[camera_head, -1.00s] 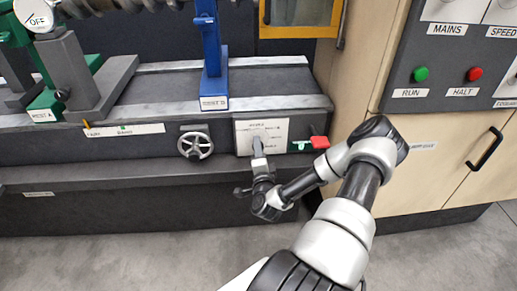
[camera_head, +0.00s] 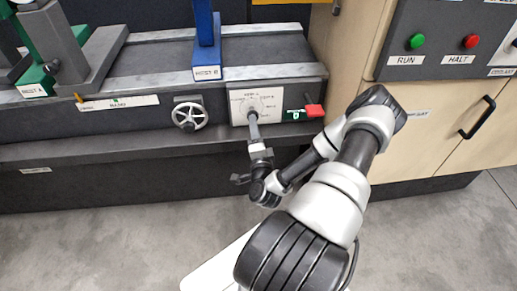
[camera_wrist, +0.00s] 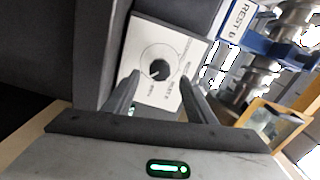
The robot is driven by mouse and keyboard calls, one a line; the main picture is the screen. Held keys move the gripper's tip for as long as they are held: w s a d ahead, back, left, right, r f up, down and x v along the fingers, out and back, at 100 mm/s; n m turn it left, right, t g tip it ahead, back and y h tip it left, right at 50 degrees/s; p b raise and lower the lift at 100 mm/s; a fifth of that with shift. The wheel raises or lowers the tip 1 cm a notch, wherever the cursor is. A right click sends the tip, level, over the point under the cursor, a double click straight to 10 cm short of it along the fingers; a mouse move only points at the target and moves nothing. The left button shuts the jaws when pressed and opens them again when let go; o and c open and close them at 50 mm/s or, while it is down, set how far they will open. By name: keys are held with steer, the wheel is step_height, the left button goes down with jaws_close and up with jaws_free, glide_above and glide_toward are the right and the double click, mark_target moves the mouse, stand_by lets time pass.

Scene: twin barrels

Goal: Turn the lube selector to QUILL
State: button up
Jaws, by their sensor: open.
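The lube selector is a dark round knob (camera_wrist: 158,68) on a white label plate (camera_wrist: 190,45) in the wrist view. A light mark shows on the knob's lower left; the words around it are too small to read surely. The plate also shows on the machine's front in the head view (camera_head: 270,99), where my gripper (camera_head: 252,117) reaches up in front of it. In the wrist view my gripper (camera_wrist: 160,84) is open, its two fingers either side of the knob in the picture. The knob appears beyond the fingertips; contact cannot be told.
The blue REST B post (camera_head: 206,45) stands above on the bed. A cabinet with green RUN and red HALT buttons (camera_head: 471,41) is at right. Open floor lies below.

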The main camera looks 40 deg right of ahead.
steer(key=v, duration=1.1)
steer(key=shift+p, duration=0.45)
